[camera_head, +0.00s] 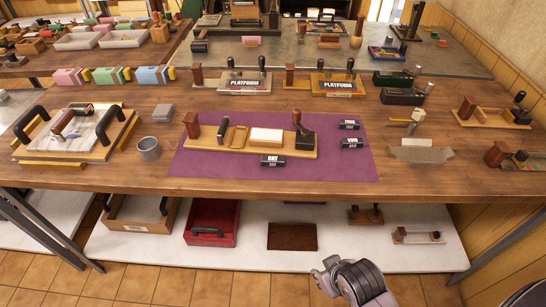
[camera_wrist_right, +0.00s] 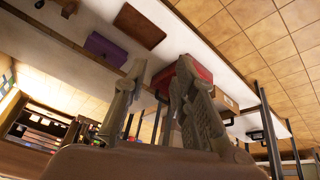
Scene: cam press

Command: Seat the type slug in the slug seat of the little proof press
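The little proof press (camera_head: 222,150) stands on a purple mat (camera_head: 330,165) on the wooden table. It has a brown block at its left end, a white pad (camera_head: 266,138) and an upright dark lever (camera_head: 302,131) at the right. Black slugs with white labels lie on the mat: one (camera_head: 272,161) at the front edge of the press, two more (camera_head: 350,125) (camera_head: 352,143) to the right. Which opening is the slug seat is unclear. My right gripper (camera_head: 330,272) is below and in front of the table. Its fingers (camera_wrist_right: 158,82) are apart and empty in the wrist view. My left gripper is not visible.
A grey cup (camera_head: 149,149) and a framed tray (camera_head: 78,133) stand left of the mat. Two "PLATFORM" stands (camera_head: 244,85) (camera_head: 337,85) are behind it. A grey item (camera_head: 420,151) lies to the right. A lower shelf holds a red tray (camera_head: 212,221).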

